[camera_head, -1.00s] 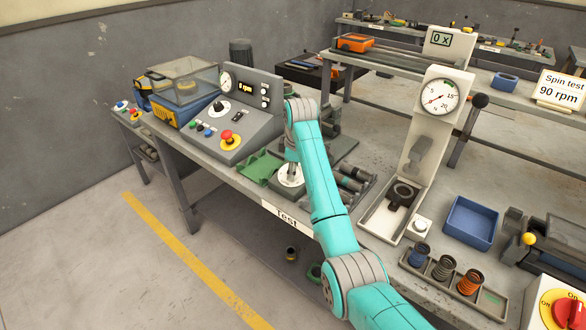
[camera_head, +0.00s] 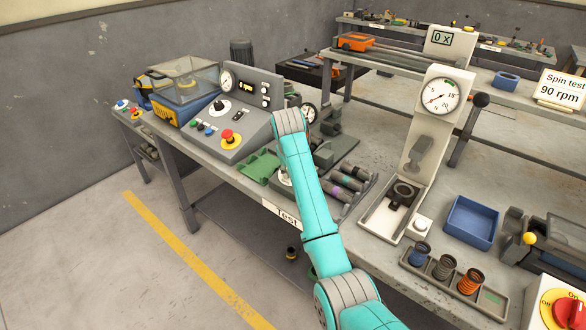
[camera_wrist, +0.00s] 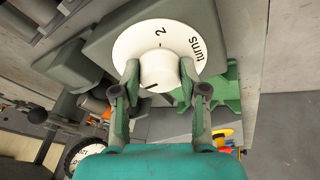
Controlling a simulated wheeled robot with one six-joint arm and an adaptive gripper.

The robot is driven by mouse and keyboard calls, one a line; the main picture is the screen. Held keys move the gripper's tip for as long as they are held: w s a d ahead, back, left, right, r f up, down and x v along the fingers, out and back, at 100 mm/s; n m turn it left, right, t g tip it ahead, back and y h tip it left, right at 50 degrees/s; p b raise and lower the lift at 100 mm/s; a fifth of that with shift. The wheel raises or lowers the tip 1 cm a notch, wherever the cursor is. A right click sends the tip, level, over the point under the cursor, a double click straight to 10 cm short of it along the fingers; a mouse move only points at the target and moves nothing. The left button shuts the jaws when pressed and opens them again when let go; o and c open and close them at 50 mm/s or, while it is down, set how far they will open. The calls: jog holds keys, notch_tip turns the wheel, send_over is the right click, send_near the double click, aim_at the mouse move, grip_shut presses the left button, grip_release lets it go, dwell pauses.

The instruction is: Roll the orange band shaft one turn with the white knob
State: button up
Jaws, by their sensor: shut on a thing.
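The white knob (camera_wrist: 157,72) stands on a round white dial (camera_wrist: 150,40) marked "2" and "turns" in the wrist view. A dark line marks the knob's near edge. My gripper (camera_wrist: 160,78) has one finger on each side of the knob and is shut on it. In the head view my arm hides the gripper and the knob. An orange part (camera_wrist: 107,115) shows left of the fingers in the wrist view, beside a dark cylinder; I cannot tell whether it is the orange band shaft.
A round gauge (camera_head: 308,112) stands just behind my wrist. Dark shafts with coloured bands (camera_head: 350,180) lie in a rack at right. A green tray (camera_head: 260,166) and a control box with a red button (camera_head: 231,137) are at left. A tall press (camera_head: 430,140) stands further right.

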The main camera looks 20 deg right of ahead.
jog(key=shift+m+h, duration=0.4)
jog(key=shift+m, duration=1.5)
jog(key=o, duration=1.1)
jog(key=shift+o, duration=0.2)
jog(key=v, duration=1.2)
jog(key=shift+a+f, duration=0.1)
jog(key=shift+a, duration=0.05)
